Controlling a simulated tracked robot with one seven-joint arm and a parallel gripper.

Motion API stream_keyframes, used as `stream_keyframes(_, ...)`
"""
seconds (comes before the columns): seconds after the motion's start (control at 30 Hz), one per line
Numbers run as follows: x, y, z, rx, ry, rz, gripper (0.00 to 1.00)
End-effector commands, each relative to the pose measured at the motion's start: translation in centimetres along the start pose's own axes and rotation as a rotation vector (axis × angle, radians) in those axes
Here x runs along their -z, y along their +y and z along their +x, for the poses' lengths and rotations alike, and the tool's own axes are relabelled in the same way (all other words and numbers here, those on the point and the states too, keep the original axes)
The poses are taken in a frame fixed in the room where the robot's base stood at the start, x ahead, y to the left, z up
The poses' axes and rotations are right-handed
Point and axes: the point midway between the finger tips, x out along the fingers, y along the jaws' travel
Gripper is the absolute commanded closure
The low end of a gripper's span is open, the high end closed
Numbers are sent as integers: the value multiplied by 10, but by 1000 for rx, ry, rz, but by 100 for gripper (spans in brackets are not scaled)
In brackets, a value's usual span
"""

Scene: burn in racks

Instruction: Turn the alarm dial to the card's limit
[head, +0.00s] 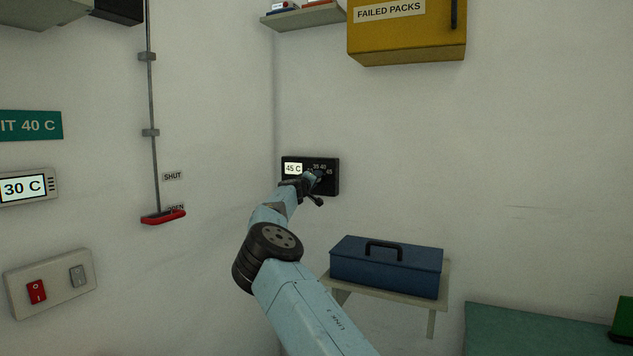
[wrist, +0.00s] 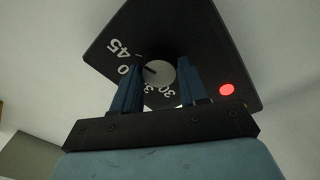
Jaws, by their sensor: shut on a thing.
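The alarm dial is a round grey knob (wrist: 160,74) on a black panel (head: 331,188) on the wall. In the wrist view my gripper (wrist: 157,82) is shut on the knob, one blue finger on each side. The knob's dark pointer line slants to the upper left, towards the 45 and partly hidden 40 marks; I cannot tell its exact setting. A red light (wrist: 227,89) shows on the panel. The green card (head: 31,125) at the left edge is cut off and reads "IT 40 C".
A display (head: 22,188) at left reads 30 C, above a plate with a red switch (head: 36,291). A red handle (head: 164,216) hangs on a rod. A blue toolbox (head: 386,268) sits on a shelf right of my arm. A yellow cabinet (head: 405,40) hangs above.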

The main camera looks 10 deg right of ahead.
Motion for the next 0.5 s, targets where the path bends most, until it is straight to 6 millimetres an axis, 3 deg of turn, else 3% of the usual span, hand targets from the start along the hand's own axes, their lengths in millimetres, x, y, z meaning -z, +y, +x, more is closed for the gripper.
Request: stream_keyframes(0.5, -5, -3, 2, -3, -12, 75, 87)
